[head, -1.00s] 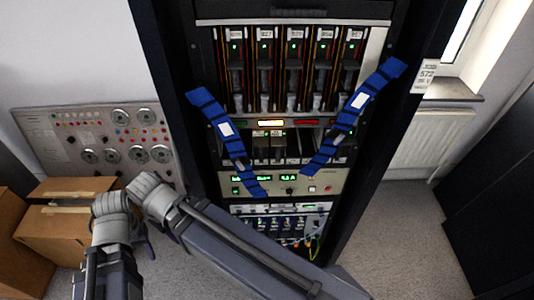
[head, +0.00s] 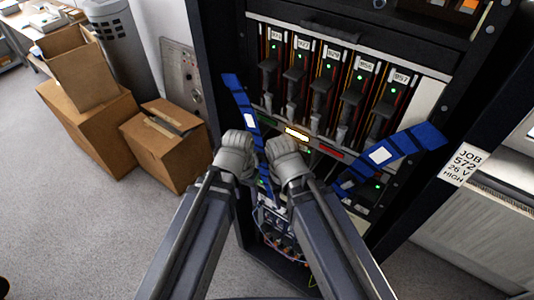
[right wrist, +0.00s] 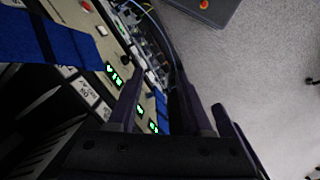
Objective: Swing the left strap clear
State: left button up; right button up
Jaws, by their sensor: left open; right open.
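The left strap (head: 243,110), blue with a white label, hangs down the left side of the rack front. Its lower part is partly hidden by my wrists. The right strap (head: 385,155) slants across the right side. My left gripper (head: 240,150) is open beside the left strap; its fingers are mostly hidden behind the grey wrist. My right gripper (right wrist: 165,108) is open in the right wrist view, close to the panel with green displays. A narrow blue piece, apparently the left strap's lower end (right wrist: 161,107), shows between its fingers. Contact cannot be told.
The rack (head: 225,60) holds several numbered modules (head: 300,75) behind the straps. Cables (head: 285,245) hang low on it. Cardboard boxes (head: 95,115) stand at the left, near a grey bin (head: 118,45). A radiator (head: 480,225) is at the right.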

aim_at(255, 152)
pick_arm(q)
jog(key=w+a+r+m+t+h+p, duration=0.2)
jog(key=w+r+h+p, duration=0.3)
jog(key=w+r+p, duration=0.5)
pick_arm(e)
notch_tip(255, 152, up, 10)
jog(key=f+b, duration=0.1)
jog(key=b, duration=0.2)
pick_arm(q)
jog(key=shift+h, duration=0.3)
jog(key=d+f+b, duration=0.4)
jog(key=b, duration=0.2)
jog(key=shift+f+b, duration=0.3)
pick_arm(e)
notch_tip(255, 152, down, 6)
jog(key=shift+f, duration=0.2)
pick_arm(q)
jog(key=shift+c, duration=0.2)
pick_arm(e)
jog(key=shift+a, duration=0.1)
pick_arm(q)
grip_shut()
